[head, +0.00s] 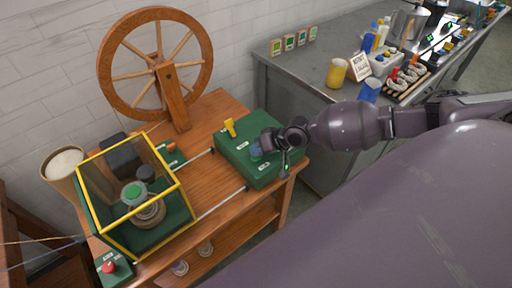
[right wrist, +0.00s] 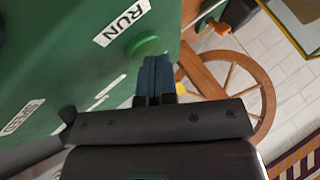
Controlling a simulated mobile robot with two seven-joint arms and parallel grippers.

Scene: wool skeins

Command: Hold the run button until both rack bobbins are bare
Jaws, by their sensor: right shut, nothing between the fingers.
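My right gripper (head: 256,152) is over the green control box (head: 230,160) at the right end of the wooden bench. In the right wrist view its fingers (right wrist: 154,66) are shut and empty, with their tips at the edge of the round green button (right wrist: 146,45) beside the RUN label (right wrist: 122,22). I cannot tell whether they press it. In the head view the gripper hides that button. Two threads (head: 45,240) run off the left edge past a dark wooden frame (head: 18,215); no rack bobbins can be made out there. My left gripper is out of view.
A yellow-framed clear guard (head: 184,190) covers a spool (head: 150,212). A red button (head: 108,267) is at the bench's front left. A yellow lever (head: 229,127) stands on the control box. A spinning wheel (head: 104,78) stands behind. A grey table (head: 290,72) holds cups and tools.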

